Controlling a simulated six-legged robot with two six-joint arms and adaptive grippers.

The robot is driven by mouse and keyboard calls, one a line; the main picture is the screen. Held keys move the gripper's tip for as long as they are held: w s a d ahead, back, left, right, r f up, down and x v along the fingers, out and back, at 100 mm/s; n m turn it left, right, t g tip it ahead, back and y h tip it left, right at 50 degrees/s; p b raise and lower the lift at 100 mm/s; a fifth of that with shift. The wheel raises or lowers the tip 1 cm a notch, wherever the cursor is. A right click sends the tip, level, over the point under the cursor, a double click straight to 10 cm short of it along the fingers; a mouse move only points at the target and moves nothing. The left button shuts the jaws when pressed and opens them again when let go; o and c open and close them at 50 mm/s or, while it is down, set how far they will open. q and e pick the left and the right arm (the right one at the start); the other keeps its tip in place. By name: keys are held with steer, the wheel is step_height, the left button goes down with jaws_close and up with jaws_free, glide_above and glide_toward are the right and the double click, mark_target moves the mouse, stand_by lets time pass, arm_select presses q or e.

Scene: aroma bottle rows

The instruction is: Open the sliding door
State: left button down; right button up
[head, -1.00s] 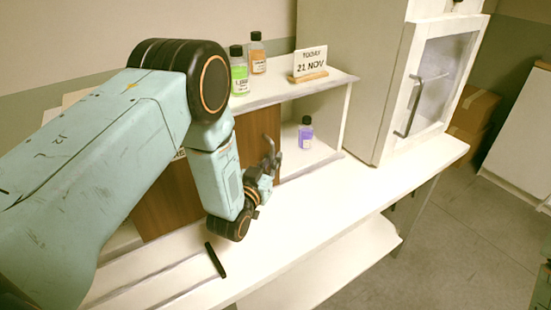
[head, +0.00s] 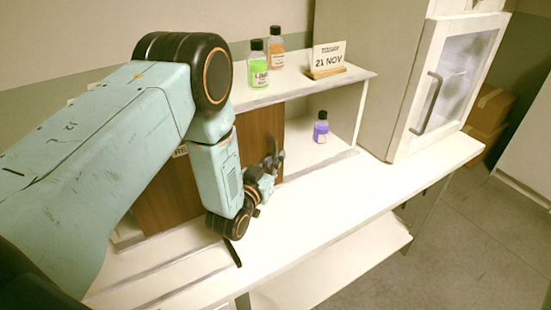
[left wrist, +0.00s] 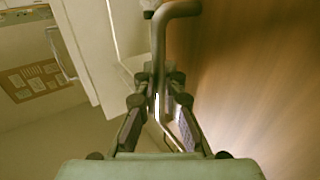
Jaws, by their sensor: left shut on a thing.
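The sliding door (head: 258,130) is a brown wooden panel in the front of the low white shelf unit (head: 330,88). It covers the left and middle part, and my left arm hides some of it. The right compartment stands open. My left gripper (head: 270,168) is at the door's right part. In the left wrist view my left gripper (left wrist: 158,88) is shut on the grey bent door handle (left wrist: 160,50), with the brown door (left wrist: 260,80) on the right. My right gripper is not in view.
A purple bottle (head: 320,127) stands in the open compartment. A green bottle (head: 258,66), an orange bottle (head: 276,50) and a date sign (head: 327,60) stand on top. A white cabinet (head: 445,85) is at the right. The table front (head: 320,195) is clear.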

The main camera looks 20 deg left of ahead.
arm_select(q)
steer(key=shift+w+r, duration=0.15)
steer(key=shift+r, duration=0.15)
steer(key=c, duration=1.7)
jaws_free()
steer(key=shift+d, duration=0.1)
steer(key=shift+s, duration=0.25)
steer(key=shift+s+f, duration=0.1)
steer(key=shift+f, duration=0.1)
steer(key=s, duration=1.2)
steer(key=shift+a+r, duration=0.15)
steer(key=shift+a, duration=0.3)
steer(key=shift+w, duration=0.1)
